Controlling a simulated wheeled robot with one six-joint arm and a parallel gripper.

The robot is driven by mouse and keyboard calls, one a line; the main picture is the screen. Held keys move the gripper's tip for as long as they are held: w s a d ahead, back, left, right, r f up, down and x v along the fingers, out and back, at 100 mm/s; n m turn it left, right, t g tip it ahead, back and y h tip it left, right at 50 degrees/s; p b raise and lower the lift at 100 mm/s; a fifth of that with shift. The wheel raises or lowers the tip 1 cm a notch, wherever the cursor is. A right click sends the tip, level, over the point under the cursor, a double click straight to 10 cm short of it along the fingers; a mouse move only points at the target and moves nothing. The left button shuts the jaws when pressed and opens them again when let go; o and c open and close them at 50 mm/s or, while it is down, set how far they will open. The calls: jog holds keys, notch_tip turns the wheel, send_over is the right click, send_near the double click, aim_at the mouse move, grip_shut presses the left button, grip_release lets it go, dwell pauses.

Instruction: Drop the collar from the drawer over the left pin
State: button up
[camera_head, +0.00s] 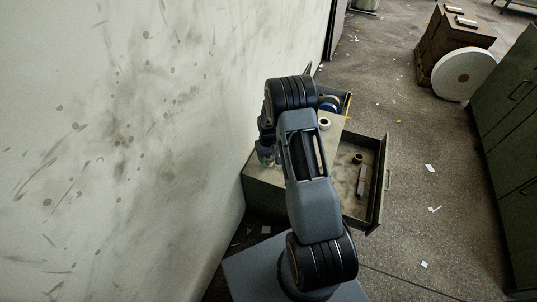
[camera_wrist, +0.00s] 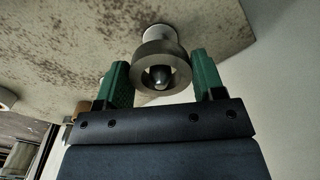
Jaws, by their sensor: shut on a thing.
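In the wrist view my gripper (camera_wrist: 162,76) has green fingers shut on a grey-brown collar (camera_wrist: 144,66). Behind the collar stands a pin with a pale, wide base (camera_wrist: 155,33) on the stained cabinet top (camera_wrist: 85,45). The pin's grey pointed tip (camera_wrist: 160,77) shows inside the collar's hole. I cannot tell whether the collar is around the tip or just above it. In the head view the drawer (camera_head: 351,207) is pulled open at the cabinet's right. My arm hides the pin and collar there.
A brown ring (camera_head: 358,158) and a grey bar (camera_head: 361,181) lie in the drawer. A pale ring-shaped thing (camera_head: 324,124) sits on the cabinet top, with a blue item (camera_head: 328,103) behind it. A stained wall (camera_head: 150,130) stands close on the left.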

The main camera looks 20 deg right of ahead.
jog(key=shift+f, duration=0.4)
jog(key=o, duration=1.1)
jog(key=shift+o, duration=0.2)
notch_tip(320, 180, up, 14)
jog(key=p, duration=0.3)
jog(key=shift+f, duration=0.1)
